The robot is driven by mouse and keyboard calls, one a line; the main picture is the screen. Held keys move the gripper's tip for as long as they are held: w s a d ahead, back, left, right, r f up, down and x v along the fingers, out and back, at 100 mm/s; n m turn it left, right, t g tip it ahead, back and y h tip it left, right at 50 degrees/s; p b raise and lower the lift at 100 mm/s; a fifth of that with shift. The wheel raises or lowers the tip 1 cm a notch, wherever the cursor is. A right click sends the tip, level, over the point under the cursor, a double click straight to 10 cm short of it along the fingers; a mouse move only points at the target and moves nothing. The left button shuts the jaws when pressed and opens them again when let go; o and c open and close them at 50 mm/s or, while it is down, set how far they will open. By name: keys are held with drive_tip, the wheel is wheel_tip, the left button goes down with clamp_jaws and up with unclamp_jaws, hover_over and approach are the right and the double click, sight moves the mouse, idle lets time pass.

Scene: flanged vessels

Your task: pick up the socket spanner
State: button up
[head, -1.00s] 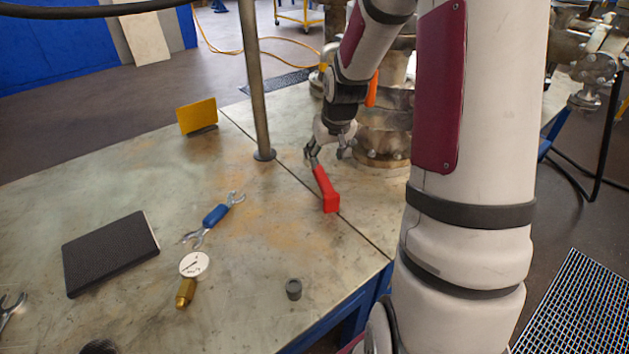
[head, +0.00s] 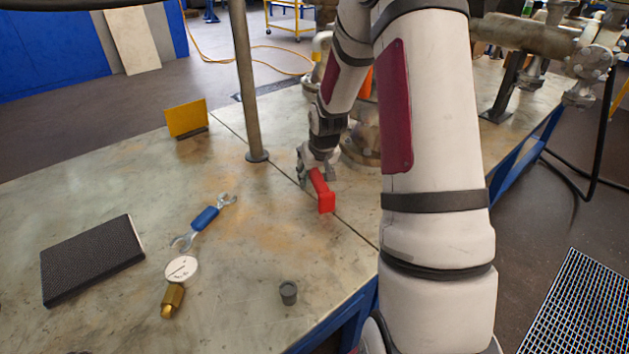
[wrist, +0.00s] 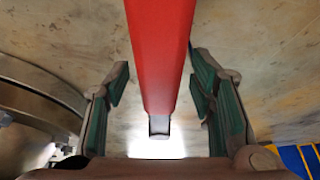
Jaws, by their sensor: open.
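The red-handled tool, which I take for the socket spanner (head: 323,192), lies on the metal table below my gripper (head: 317,177). In the wrist view its long red body (wrist: 162,45) runs down the middle, ending in a short grey metal tip. My gripper's green-padded fingers (wrist: 160,88) stand open on either side of it. Gaps show on both sides, so it is not held. In the head view my gripper covers the tool's far end.
An upright post (head: 246,85) stands left of my gripper, and a flanged vessel (head: 361,145) stands close behind it. A blue-handled spanner (head: 206,217), gauge (head: 181,271), grey cup (head: 288,292), black pad (head: 92,258) and yellow plate (head: 186,118) are on the table.

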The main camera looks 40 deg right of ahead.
drive_tip(key=shift+r, duration=0.1)
clamp_jaws()
